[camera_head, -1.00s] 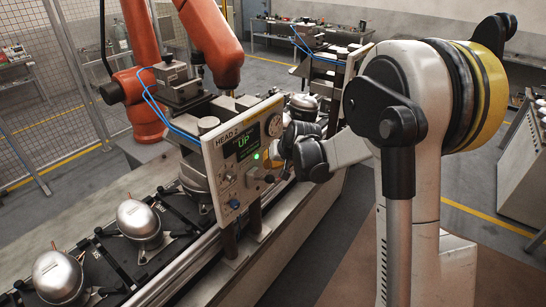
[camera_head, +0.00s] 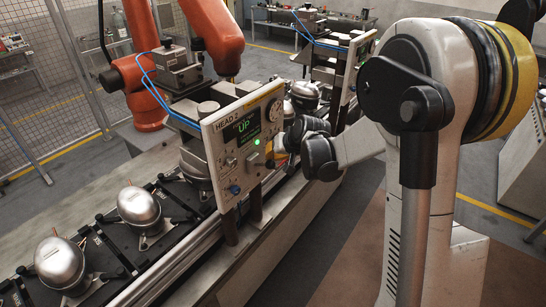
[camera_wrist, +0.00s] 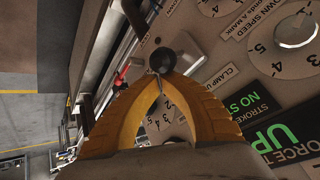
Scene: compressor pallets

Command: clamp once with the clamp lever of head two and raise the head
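The panel of head two (camera_head: 222,150) faces me, marked HEAD 2. Its display (camera_head: 245,128) reads UP and a green light glows below it. My gripper (camera_head: 278,147) is at the panel's right side, mostly hidden behind my dark wrist. In the wrist view the two yellow fingers of my gripper (camera_wrist: 158,80) converge at their tips. A black ball knob (camera_wrist: 162,60), which looks like the clamp lever's end, is right at the tips. A label beginning CLAMP is beside it. Whether the fingers touch or grip the knob cannot be told.
Silver compressors (camera_head: 139,206) sit on black pallets along the conveyor (camera_head: 175,262) at the left. An orange robot arm (camera_head: 212,35) stands behind the head. A second similar station (camera_head: 345,75) is further back. The floor at the right front is open.

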